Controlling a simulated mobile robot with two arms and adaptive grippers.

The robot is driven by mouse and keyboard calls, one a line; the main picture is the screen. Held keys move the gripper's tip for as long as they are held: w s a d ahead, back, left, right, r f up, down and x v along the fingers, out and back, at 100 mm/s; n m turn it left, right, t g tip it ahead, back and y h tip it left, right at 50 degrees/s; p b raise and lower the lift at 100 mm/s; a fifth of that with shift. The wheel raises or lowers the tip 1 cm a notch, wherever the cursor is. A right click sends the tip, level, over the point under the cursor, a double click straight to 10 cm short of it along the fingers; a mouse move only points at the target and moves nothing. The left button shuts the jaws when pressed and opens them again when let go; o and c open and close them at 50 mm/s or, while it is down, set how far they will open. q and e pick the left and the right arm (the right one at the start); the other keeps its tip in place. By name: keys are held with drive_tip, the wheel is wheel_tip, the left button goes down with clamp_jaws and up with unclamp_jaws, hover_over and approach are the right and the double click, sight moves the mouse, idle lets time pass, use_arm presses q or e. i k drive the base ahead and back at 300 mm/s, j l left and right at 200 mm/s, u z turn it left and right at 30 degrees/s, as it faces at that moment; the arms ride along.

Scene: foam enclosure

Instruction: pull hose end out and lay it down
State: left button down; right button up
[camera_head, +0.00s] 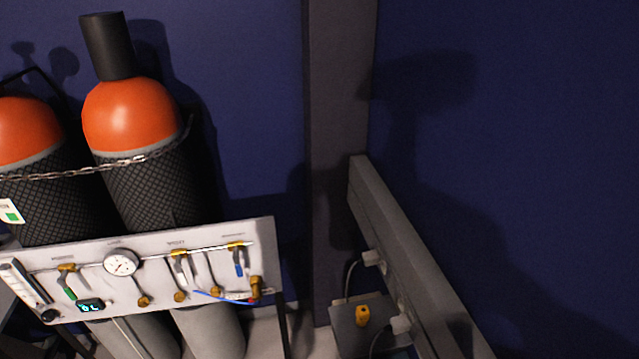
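A thin blue hose (222,299) runs along the lower right part of a pale valve panel (205,262). Its right end meets the area of a brass fitting (256,287) with a small red spot near it. I cannot tell whether the hose end sits inside that fitting or only beside it. Neither of my grippers shows in the head view.
Two orange-topped gas cylinders (128,115) stand behind the panel, held by a chain (150,157). The panel carries a round gauge (121,262) and several valves. A grey rail (405,245) runs at right, by a yellow connector (362,315).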

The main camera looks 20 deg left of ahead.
sight(257, 289)
drive_tip(key=u, duration=0.35)
drive_tip(key=k+u, duration=0.15)
drive_tip(key=u, duration=0.5)
drive_tip(key=k, duration=0.05)
